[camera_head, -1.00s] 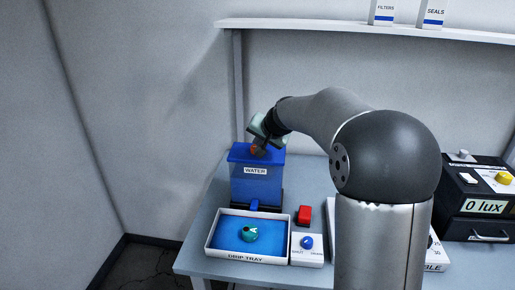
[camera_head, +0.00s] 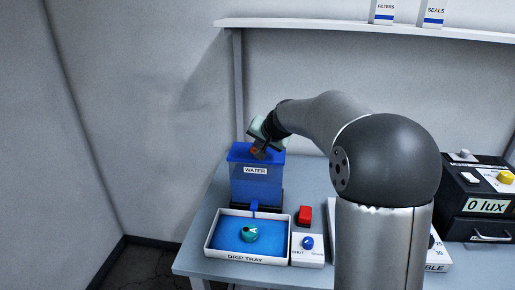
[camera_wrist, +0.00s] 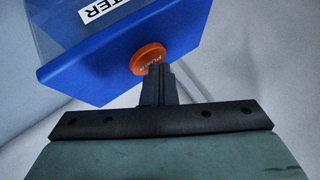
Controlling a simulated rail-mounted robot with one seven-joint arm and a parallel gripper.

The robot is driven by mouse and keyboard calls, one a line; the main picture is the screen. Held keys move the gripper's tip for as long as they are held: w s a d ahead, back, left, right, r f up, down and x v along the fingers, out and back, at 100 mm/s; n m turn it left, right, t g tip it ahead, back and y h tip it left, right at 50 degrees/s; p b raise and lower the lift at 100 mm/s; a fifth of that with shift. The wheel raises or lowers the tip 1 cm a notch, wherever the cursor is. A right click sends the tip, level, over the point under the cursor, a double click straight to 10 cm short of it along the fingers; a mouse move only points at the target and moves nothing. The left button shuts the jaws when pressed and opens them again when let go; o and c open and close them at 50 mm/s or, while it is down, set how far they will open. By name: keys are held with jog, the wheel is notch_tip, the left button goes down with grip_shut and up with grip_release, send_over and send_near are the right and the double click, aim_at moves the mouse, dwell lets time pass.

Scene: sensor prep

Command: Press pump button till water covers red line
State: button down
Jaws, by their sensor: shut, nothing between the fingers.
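A blue tank labelled WATER (camera_head: 255,187) stands at the back left of the table. Its orange pump button (camera_wrist: 149,58) shows on the blue lid in the wrist view. My gripper (camera_wrist: 156,70) is shut and empty, its fingertips at the button's edge and overlapping it; whether they press it I cannot tell. In the head view my gripper (camera_head: 258,153) is over the lid. A blue spout (camera_head: 254,205) at the tank's front points at the drip tray (camera_head: 211,233). A teal round vessel (camera_head: 249,234) sits in the tray. I cannot make out a red line or water level.
A black meter reading 0 lux (camera_head: 485,206) stands at the far right. A shelf (camera_head: 330,27) runs along the back wall.

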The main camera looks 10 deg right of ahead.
dwell(0.4)
jog(key=shift+r+p, duration=0.75)
jog(key=shift+r, duration=0.25)
notch_tip(320, 180, up, 5)
jog(key=p, duration=0.3)
dwell(0.5)
jog(key=s+f+n+g+h, duration=0.1)
jog(key=s+f, duration=0.3)
jog(key=s, duration=1)
jog(key=s+f+n+g, duration=0.2)
jog(key=s+f+g, duration=0.2)
jog(key=s, duration=1)
jog(key=s+f+n+g+h, duration=0.1)
jog(key=s+f, duration=0.5)
jog(key=s, duration=0.8)
jog(key=shift+a+n+g+h, duration=0.3)
jog(key=shift+n+g, duration=0.5)
jog(key=shift+g, duration=0.3)
